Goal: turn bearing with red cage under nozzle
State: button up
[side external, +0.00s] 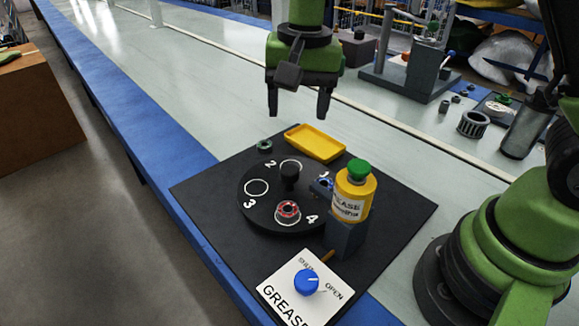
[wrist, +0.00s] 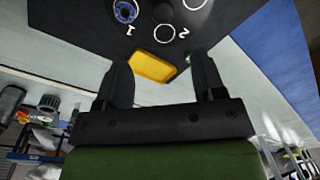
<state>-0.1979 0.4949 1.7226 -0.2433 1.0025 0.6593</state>
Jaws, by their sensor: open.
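The bearing with the red cage (side external: 288,209) lies on the black turntable (side external: 262,217) at the spot marked 4, at its front. A bearing with a blue cage (side external: 323,186) sits at spot 1, beside the yellow grease pump (side external: 355,194) with a green top; it also shows in the wrist view (wrist: 125,11). The pump's nozzle is hard to make out. Spots 2 and 3 are empty white rings. A dark knob (side external: 289,174) stands at the turntable's centre. My gripper (side external: 299,112) is open and empty, high above and behind the turntable; its fingers (wrist: 162,62) point toward the mat.
A yellow tray (side external: 316,142) and a green-caged bearing (side external: 264,145) lie behind the turntable on the black mat (side external: 208,197). A blue knob (side external: 306,282) sits on the white GREASE panel at the front. A stand and several metal parts are at the back right.

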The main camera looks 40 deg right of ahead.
aim_at(289, 169)
jog(key=f, duration=0.2)
jog(key=w+f, duration=0.1)
jog(key=shift+a+f+g, duration=0.35)
jog(key=shift+g, duration=0.05)
notch_tip(289, 169, down, 10)
jog(key=shift+r, duration=0.2)
grip_shut()
